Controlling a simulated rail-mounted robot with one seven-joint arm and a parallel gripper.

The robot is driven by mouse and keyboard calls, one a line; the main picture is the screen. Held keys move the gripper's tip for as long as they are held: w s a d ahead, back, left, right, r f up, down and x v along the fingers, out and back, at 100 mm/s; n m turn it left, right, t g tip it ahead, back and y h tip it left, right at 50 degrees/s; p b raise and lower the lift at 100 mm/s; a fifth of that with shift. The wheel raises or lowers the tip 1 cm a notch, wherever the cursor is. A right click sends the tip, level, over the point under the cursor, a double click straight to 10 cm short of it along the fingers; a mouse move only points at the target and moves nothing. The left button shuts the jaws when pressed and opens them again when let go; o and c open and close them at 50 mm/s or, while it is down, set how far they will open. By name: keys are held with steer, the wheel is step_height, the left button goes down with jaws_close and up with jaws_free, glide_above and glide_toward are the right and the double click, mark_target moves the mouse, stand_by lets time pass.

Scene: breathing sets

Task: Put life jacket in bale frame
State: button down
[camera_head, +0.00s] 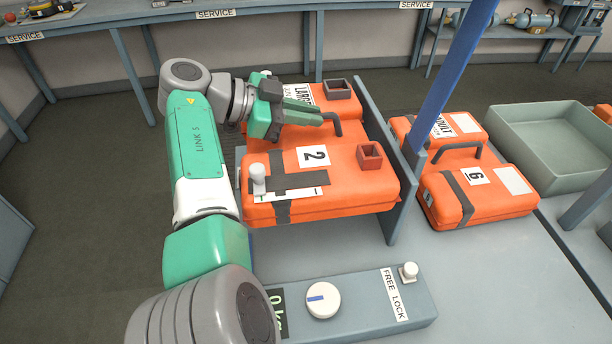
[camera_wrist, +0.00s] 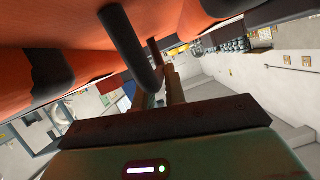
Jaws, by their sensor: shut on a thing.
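An orange life jacket pack (camera_head: 315,185), marked 2 with dark straps, lies flat at the centre of the head view. My gripper (camera_head: 318,115) is at its middle, shut on the dark curved handle (camera_head: 338,124). The handle also shows close up at my fingers in the wrist view (camera_wrist: 132,48), with the orange fabric (camera_wrist: 190,18) above. A grey upright plate (camera_head: 397,215), perhaps part of the bale frame, stands against the pack's right side. I cannot tell whether the pack rests on something; its underside is hidden.
A second orange pack (camera_head: 490,205), marked 6, lies right of the plate. A blue post (camera_head: 455,75) rises between them. A green-grey tray (camera_head: 550,175) stands at the right. A control panel (camera_head: 355,305) with a dial and FREE LOCK label is in front.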

mark_target(300, 143)
step_height(300, 143, down, 7)
steer(key=shift+b, duration=1)
step_height(300, 143, down, 6)
steer(key=b, duration=0.3)
steer(key=shift+r, duration=0.25)
steer(key=c, duration=1.5)
jaws_free()
steer(key=shift+o, duration=0.2)
steer(key=b+v, duration=0.1)
steer(key=v, duration=0.4)
steer(key=shift+s+a, duration=0.1)
steer(key=shift+a, duration=0.1)
